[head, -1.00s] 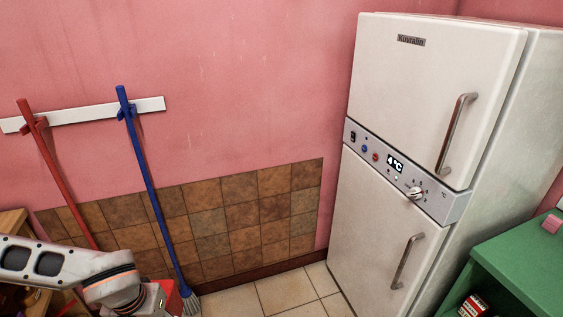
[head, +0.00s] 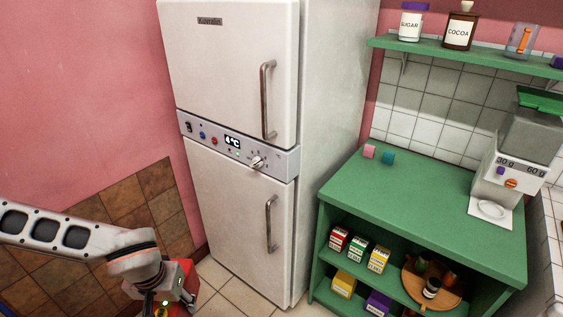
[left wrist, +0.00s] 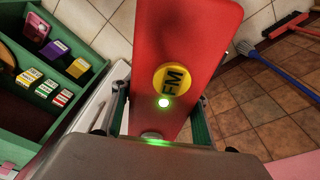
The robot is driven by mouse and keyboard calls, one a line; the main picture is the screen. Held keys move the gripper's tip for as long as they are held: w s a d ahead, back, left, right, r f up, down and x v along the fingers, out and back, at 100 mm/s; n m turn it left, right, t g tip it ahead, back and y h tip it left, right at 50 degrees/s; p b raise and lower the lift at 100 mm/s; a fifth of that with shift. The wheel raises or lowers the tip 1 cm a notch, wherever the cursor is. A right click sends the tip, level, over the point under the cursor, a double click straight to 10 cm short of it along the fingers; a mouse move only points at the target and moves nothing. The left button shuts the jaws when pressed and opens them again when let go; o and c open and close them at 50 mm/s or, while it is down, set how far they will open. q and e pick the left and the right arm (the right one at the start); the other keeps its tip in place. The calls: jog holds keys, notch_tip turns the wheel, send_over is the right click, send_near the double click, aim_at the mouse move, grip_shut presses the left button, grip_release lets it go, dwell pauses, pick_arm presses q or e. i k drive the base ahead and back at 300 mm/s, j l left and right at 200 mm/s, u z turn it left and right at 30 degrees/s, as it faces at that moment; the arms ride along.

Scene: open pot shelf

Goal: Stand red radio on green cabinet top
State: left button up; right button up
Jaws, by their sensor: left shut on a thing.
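The red radio (head: 186,283) is at the lower left of the head view, partly hidden by my left arm's wrist. In the left wrist view the red radio (left wrist: 205,35) fills the middle, with a yellow FM disc on its face. My left gripper (left wrist: 155,112) is shut on it, one finger on each side. The green cabinet (head: 400,200) stands to the right, beyond the fridge, apart from the radio. Its top is mostly bare. The cabinet also shows at the left of the left wrist view (left wrist: 103,42). My right gripper is not in view.
A white fridge (head: 235,170) stands between my left arm and the cabinet. A green shelf (head: 470,58) with jars hangs above.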

aim_at(408, 202)
jog(key=i+l+z, duration=0.5)
jog(key=i+l, duration=0.2)
jog(key=l, duration=0.1)
